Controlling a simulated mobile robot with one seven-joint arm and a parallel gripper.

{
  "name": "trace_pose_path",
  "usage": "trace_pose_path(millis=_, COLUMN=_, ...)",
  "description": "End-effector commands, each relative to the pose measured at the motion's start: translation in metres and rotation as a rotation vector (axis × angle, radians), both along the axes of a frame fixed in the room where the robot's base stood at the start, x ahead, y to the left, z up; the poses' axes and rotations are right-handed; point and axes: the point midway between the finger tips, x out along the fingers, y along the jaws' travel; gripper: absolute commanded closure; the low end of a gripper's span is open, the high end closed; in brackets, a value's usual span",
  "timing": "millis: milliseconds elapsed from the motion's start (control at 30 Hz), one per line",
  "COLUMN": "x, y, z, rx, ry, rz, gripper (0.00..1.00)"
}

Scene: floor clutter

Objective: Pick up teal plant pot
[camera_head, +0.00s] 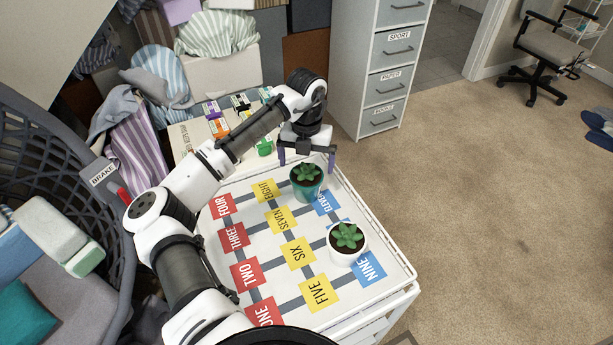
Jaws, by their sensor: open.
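The teal plant pot (306,188) holds a green succulent in dark soil. It stands upright on the white numbered tabletop (330,289), between the yellow EIGHT card and the blue ELEVEN card. My gripper (307,165) is open, with its purple fingers spread at the pot's far side, one to the left and one to the right of the plant. In this view the fingertips show just above and behind the pot. I cannot tell whether they touch it. Nothing is held.
A white plant pot (347,248) with a similar succulent stands nearer, by the NINE card. Small coloured boxes (219,127) lie on a box behind the table. A white drawer cabinet (381,70) stands at the back. A grey basket (60,130) is at left.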

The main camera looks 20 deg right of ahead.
Motion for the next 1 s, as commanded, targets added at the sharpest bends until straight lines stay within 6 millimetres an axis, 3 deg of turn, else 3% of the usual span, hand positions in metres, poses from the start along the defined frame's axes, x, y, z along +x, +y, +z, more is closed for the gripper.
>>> trace_pose_path(millis=200, x=-0.001, y=0.0, z=-0.024, rx=0.0, ry=0.001, rz=0.0, gripper=0.0)
trace_pose_path(millis=433, x=0.0, y=0.0, z=-0.026, rx=-0.001, ry=0.0, rz=0.001, gripper=0.0)
trace_pose_path(millis=867, x=0.0, y=-0.001, z=-0.026, rx=-0.001, ry=0.0, rz=0.001, gripper=0.55)
trace_pose_path(millis=1000, x=0.0, y=-0.001, z=-0.025, rx=-0.001, ry=0.0, rz=0.001, gripper=0.55)
